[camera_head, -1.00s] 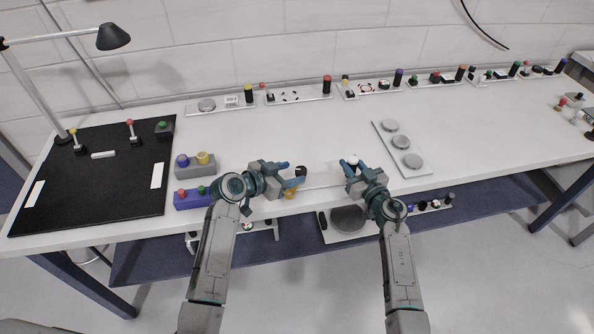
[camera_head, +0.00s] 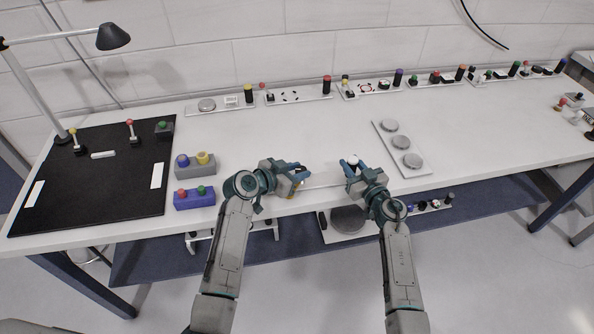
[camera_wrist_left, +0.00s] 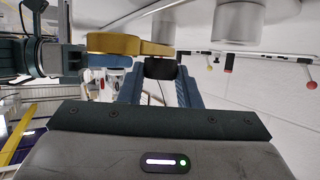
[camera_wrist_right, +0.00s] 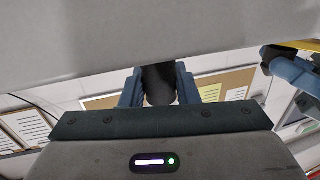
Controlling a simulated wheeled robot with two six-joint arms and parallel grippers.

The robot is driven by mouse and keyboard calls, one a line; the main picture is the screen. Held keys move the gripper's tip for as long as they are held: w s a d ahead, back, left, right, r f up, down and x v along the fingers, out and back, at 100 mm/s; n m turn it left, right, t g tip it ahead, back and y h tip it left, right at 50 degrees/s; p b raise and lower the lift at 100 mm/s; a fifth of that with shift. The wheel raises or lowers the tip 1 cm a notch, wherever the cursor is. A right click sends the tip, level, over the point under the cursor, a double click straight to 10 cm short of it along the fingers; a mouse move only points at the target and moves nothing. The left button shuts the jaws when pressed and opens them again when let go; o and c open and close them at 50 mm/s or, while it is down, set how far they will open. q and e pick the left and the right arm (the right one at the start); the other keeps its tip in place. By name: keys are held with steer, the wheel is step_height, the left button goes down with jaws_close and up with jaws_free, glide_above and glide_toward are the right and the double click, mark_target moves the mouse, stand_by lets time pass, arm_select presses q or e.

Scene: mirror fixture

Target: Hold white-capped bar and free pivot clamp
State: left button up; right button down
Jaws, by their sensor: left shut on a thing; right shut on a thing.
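My left gripper (camera_head: 302,172) is shut on a black-topped piece, which shows dark between its fingers in the left wrist view (camera_wrist_left: 160,68). A yellow clamp part (camera_wrist_left: 128,45) lies close beside those fingers. In the head view the yellow part (camera_head: 297,186) is mostly hidden by the gripper. My right gripper (camera_head: 356,171) is shut on the white-capped bar, whose white cap (camera_head: 353,160) shows above the fingers. In the right wrist view a dark section (camera_wrist_right: 158,82) sits between the fingers. A pale fixture plate (camera_head: 324,180) lies between the grippers at the table's front edge.
Left of my left gripper stand a grey box (camera_head: 195,166) and a blue box (camera_head: 194,198) with coloured buttons. A plate with grey discs (camera_head: 402,146) lies right of my right gripper. A black mat (camera_head: 95,190) covers the left. The table's middle behind is clear.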

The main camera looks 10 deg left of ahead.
arm_select(q)
steer(key=shift+s+d+n+t+y, duration=0.15)
steer(key=shift+n+t+y, duration=0.65)
steer(key=shift+n+y, duration=0.65)
steer(key=o, duration=1)
steer(key=v, duration=1.2)
steer(key=shift+f, duration=0.1)
